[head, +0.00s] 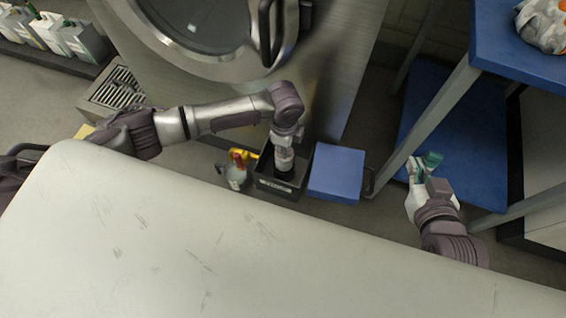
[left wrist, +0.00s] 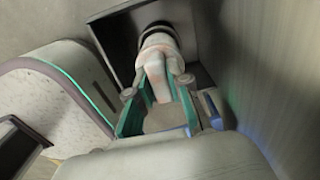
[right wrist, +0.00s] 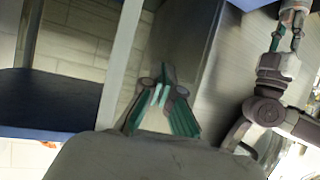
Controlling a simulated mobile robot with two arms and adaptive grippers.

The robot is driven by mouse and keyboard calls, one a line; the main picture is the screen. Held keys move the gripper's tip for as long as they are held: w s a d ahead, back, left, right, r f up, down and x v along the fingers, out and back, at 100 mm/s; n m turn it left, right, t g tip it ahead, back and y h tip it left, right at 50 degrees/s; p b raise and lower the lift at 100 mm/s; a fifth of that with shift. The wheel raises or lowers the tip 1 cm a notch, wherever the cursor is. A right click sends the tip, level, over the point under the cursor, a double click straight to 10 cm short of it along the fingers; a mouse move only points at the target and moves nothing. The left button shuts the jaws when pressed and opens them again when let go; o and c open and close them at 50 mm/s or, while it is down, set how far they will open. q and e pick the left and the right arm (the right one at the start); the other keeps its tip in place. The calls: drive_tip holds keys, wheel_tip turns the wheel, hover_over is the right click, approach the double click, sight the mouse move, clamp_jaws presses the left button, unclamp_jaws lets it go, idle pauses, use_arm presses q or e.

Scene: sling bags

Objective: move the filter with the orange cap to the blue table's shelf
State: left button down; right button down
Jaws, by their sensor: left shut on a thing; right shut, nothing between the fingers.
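My left gripper (head: 285,152) reaches down over a black bin (head: 262,184). In the left wrist view its green-lined fingers (left wrist: 158,100) are shut on a pale, rounded object (left wrist: 157,45) with a dark ring or base, inside the bin. No orange cap shows on it, so I cannot tell if it is the filter. The blue table (head: 515,52) is at the upper right, with its blue lower shelf (head: 455,125) below. My right gripper (head: 425,162) is shut and empty in front of that shelf; it also shows in the right wrist view (right wrist: 163,90).
A blue box or lid (head: 337,172) is right of the bin. A small container with a red-orange top (head: 237,170) and a yellow part stands left of it. A large metal machine (head: 230,80) is behind. The table's grey leg (head: 425,120) borders the shelf, whose visible surface looks clear.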

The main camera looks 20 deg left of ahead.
use_arm(q)
drive_tip(key=shift+r+p, duration=0.35)
drive_tip(key=shift+p, duration=0.05)
drive_tip(key=shift+r+p, duration=0.3)
drive_tip(key=shift+p, duration=0.05)
drive_tip(key=shift+r+p, duration=0.35)
drive_tip(key=shift+p, duration=0.05)
drive_tip(key=shift+r+p, duration=0.3)
drive_tip(key=shift+p, duration=0.05)
use_arm(e)
drive_tip(key=s+d+f+g+h, duration=0.1)
drive_tip(key=s+d+f+g, duration=0.1)
drive_tip(key=s, duration=0.4)
drive_tip(key=s+d+f+g+h, duration=0.1)
drive_tip(key=s+d+f+g, duration=0.1)
drive_tip(key=s+f+g, duration=0.3)
drive_tip(key=shift+s+d+g, duration=0.2)
drive_tip(key=shift+s+g, duration=0.45)
drive_tip(key=shift+g, duration=0.05)
idle(0.5)
drive_tip(key=shift+f, duration=0.1)
